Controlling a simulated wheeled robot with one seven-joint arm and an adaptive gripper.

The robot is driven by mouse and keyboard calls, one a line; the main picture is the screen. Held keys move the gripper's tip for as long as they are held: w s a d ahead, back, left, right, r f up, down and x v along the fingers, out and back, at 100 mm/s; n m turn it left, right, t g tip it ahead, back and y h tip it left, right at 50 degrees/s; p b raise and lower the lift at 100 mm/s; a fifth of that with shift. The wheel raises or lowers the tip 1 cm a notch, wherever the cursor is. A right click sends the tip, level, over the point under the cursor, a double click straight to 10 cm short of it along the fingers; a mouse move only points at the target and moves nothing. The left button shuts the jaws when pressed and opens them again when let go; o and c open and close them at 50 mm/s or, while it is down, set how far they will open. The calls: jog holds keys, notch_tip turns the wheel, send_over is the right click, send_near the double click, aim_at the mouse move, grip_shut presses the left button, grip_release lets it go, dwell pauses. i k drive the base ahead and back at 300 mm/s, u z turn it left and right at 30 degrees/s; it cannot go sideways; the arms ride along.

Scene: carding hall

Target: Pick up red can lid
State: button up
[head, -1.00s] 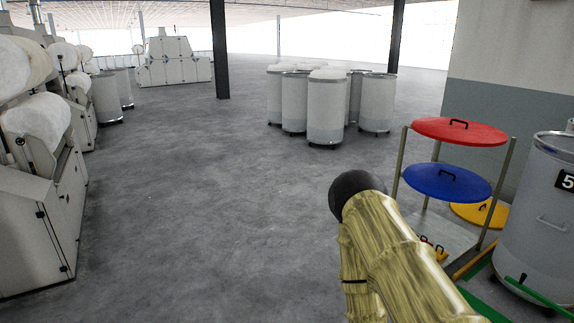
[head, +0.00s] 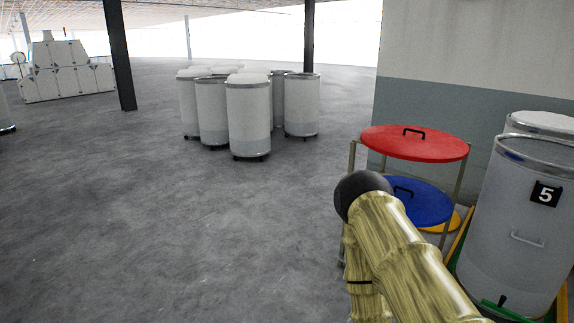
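The red can lid (head: 440,146) is a flat round disc with a black handle on top. It lies on the top level of a metal rack (head: 459,182) at the right of the head view. A blue lid (head: 432,206) sits on the level below it, partly hidden by my arm. A yellow lid (head: 452,222) shows a little lower down. My arm, in a tan streaked cover, reaches up from the bottom right in front of the rack. My gripper cannot be made out in this view.
A grey can marked 5 (head: 520,220) stands right of the rack, with another can (head: 542,122) behind it. A grey and white wall (head: 478,60) rises behind the rack. Several cans (head: 249,118) stand mid-floor, near dark pillars (head: 119,55). The floor at left is clear.

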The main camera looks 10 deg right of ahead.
aim_at(405, 142)
jog(key=z, duration=0.55)
jog(key=i, duration=1.9)
jog(key=z, duration=0.65)
